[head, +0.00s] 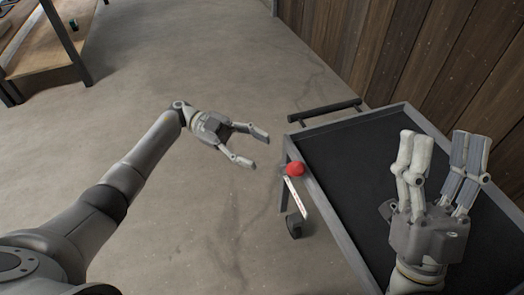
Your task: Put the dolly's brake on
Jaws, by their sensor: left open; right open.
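The dolly (343,237) is a grey-framed cart with a black deck, standing at the right of the head view. Its brake lever (298,197) is a pale bar with a red knob (295,169) at its upper end, beside the cart's left edge. My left gripper (261,151) is open and empty, a short way left of the red knob, its fingers pointing toward it and apart from it. My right gripper (441,152) is open and empty, in front of the deck in this view, fingers pointing away from me.
A black handle bar (324,110) runs along the cart's far end. A caster wheel (294,226) shows below its left side. A wooden wall (400,50) stands close behind the cart. A wooden bench (40,45) is at the far left. The concrete floor between is clear.

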